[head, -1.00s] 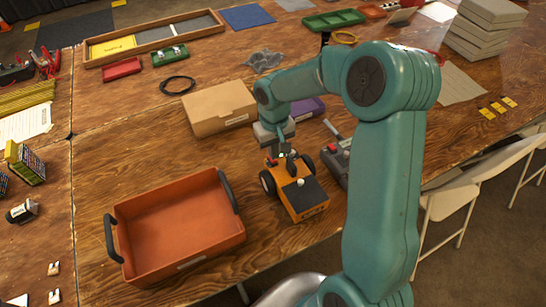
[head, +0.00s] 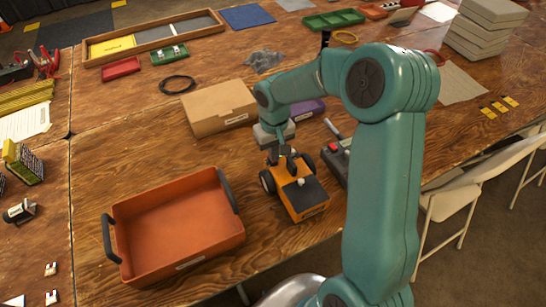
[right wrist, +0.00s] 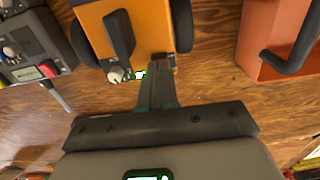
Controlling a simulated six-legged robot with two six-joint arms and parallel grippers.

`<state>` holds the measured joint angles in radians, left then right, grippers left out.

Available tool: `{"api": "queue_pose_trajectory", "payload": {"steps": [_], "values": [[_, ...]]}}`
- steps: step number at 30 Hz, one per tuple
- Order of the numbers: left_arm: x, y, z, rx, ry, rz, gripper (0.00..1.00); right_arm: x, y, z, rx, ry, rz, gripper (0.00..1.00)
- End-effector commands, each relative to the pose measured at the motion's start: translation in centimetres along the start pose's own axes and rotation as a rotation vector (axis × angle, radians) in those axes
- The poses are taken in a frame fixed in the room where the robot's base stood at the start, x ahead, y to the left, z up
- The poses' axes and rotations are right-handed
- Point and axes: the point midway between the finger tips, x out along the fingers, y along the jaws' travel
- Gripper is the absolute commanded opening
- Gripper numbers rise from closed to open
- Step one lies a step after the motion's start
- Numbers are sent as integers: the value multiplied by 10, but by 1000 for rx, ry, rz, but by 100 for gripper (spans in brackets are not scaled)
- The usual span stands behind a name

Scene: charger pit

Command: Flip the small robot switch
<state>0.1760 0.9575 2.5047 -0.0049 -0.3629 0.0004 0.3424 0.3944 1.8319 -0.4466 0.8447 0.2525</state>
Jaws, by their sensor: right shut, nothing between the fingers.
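The small orange robot (head: 300,200) stands on the wooden table, with dark wheels and a black top plate. My right gripper (head: 289,167) is over its far end, pointing down. In the right wrist view, the orange robot (right wrist: 145,30) is at the top. My left gripper is not in view.
An orange tray with dark handles (head: 122,208) stands left of the robot. A grey control box with a lever (head: 338,160) stands close on the right. A cardboard box (head: 220,108) is behind. Bare table lies between the tray and the cardboard box.

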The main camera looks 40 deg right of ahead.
Motion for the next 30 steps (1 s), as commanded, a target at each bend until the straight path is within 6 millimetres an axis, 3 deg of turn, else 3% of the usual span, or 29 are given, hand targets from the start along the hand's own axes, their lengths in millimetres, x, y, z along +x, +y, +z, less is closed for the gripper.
{"api": "queue_pose_trajectory", "payload": {"steps": [17,30], "values": [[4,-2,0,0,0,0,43,6,0,0,0,-1,0,0],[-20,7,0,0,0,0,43,-31,0,0,-1,0,0,0]]}}
